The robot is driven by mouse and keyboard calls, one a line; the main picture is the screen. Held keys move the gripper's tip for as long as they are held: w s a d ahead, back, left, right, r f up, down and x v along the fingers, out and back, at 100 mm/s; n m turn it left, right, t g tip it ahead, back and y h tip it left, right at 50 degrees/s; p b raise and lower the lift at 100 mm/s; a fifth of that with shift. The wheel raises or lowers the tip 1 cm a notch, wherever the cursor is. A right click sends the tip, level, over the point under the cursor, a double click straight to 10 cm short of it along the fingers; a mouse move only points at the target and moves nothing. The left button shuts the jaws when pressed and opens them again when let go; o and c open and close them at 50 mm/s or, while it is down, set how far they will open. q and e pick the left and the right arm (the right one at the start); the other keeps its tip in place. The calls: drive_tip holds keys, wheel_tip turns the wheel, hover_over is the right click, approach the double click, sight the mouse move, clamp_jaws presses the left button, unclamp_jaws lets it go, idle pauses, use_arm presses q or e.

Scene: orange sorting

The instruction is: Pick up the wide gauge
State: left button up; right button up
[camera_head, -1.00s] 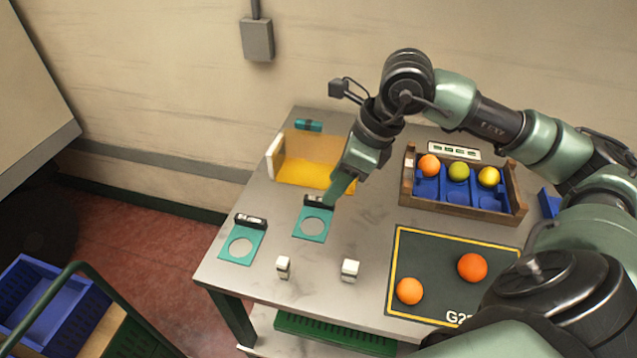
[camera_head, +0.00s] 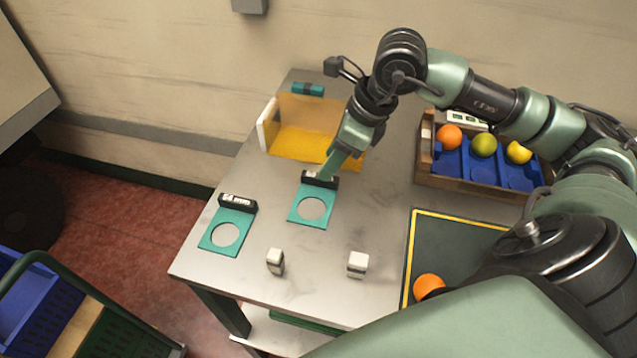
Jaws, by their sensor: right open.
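Two flat teal gauges, each with a round hole and a black handle block, lie on the grey table. The left gauge (camera_head: 206,239) has white lettering on its block, too small to read surely. The other gauge (camera_head: 299,211) lies to its right and a little farther back. I cannot tell surely which is the wide one. My right gripper (camera_head: 324,175) is open, with its fingers pointing down at the black block of the right-hand gauge. Its fingers partly cover that block, and whether they touch it is unclear. My left gripper is not in view.
A yellow-floored bin (camera_head: 300,145) stands just behind the gripper. Two small white blocks (camera_head: 275,262) (camera_head: 357,264) stand in front of the gauges. At the right are a wooden crate (camera_head: 470,188) with several fruits and a dark mat (camera_head: 440,240) with an orange (camera_head: 428,286).

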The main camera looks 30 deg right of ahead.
sight(314, 198)
drive_tip(key=shift+a+f, duration=0.15)
drive_tip(key=shift+f, duration=0.25)
drive_tip(key=p+x, duration=0.1)
drive_tip(key=x, duration=0.2)
drive_tip(key=shift+w+f, duration=0.2)
drive_tip(key=shift+f, duration=0.1)
drive_tip(key=shift+w+f, duration=0.2)
drive_tip(key=shift+f, duration=0.25)
clamp_jaws()
